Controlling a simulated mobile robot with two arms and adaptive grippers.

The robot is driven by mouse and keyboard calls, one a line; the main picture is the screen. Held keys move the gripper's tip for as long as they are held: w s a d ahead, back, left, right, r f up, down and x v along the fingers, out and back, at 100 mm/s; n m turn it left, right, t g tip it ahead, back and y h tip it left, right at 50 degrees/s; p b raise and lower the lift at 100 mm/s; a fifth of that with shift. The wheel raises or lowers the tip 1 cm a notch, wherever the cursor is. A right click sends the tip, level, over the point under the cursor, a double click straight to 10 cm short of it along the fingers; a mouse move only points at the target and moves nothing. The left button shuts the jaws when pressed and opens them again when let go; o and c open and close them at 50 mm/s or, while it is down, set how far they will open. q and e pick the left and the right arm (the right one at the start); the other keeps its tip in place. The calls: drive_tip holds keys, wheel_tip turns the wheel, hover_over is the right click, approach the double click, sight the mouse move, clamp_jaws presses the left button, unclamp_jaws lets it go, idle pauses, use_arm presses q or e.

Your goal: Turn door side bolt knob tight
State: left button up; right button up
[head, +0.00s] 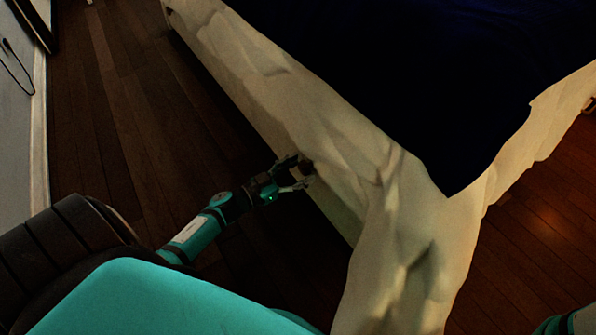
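My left gripper (303,171) is low beside the left side of the bed, its fingers spread apart and pointing at the bed's side. A small dark brown round thing (307,167) shows at the bed's side, by the fingertips and partly hidden by them. It looks like the bolt knob, but it is too dark and small to be sure. I cannot tell whether the fingers touch it. How tight it is does not show. My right gripper is out of the picture; only a bit of my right arm shows at the bottom right corner.
The bed has a dark blue cover (430,80) over a pale sheet (400,235) that hangs at the corner near the gripper. Dark wooden floor (130,110) lies clear along the bed's left side. A pale wall or door panel (14,130) stands at the far left.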

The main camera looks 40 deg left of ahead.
use_arm(q)
drive_tip(key=c, duration=1.1)
drive_tip(key=shift+m, duration=0.4)
